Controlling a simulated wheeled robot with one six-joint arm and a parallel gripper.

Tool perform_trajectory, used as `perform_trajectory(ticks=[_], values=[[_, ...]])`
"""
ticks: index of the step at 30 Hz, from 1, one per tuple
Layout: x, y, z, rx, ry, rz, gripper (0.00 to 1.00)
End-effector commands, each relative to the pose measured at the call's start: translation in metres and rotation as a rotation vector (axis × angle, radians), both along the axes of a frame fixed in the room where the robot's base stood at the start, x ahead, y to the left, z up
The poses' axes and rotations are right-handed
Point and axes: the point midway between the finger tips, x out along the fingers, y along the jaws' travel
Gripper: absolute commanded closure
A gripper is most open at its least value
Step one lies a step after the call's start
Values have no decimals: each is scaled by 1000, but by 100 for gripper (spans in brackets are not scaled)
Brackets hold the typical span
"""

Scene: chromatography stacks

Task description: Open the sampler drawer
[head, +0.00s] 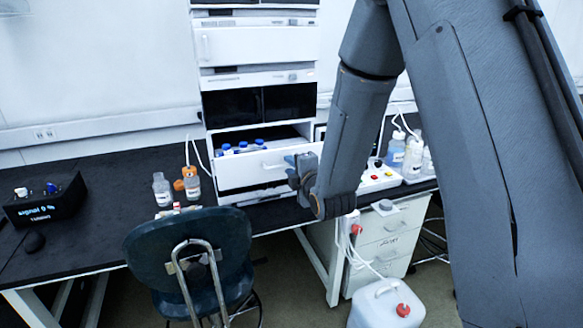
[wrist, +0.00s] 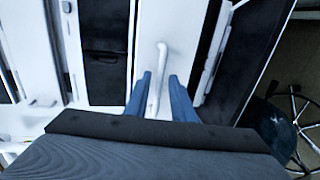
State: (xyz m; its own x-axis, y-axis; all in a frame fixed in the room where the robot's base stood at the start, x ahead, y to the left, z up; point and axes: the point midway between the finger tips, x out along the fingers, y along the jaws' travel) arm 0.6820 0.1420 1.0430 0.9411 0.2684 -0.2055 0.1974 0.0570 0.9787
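The sampler drawer (head: 237,174) is a white-fronted drawer low in the instrument stack. It stands partly out, and several blue-capped vials (head: 243,147) show inside it. Its pale bar handle (wrist: 160,60) runs across the white front in the wrist view. My gripper (head: 290,160) is at the right part of the drawer front in the head view. In the wrist view, my gripper's two blue fingers (wrist: 161,95) stand apart, one on each side of the handle, with gaps visible. My arm hides part of the drawer's right side in the head view.
A dark chair (head: 190,250) stands in front of the bench, left of the drawer. Small bottles (head: 162,188) stand on the black bench left of the stack. A white jerrycan (head: 385,308) is on the floor at right. White bench drawers (head: 385,240) are below.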

Motion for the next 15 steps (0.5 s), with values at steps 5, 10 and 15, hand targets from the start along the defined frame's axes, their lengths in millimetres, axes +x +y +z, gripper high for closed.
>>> perform_trajectory(ticks=[5,10,15], values=[[0,1,0,0,-1,3,73],[-2,1,1,0,-1,3,73],[-18,-5,4,0,-1,2,73]])
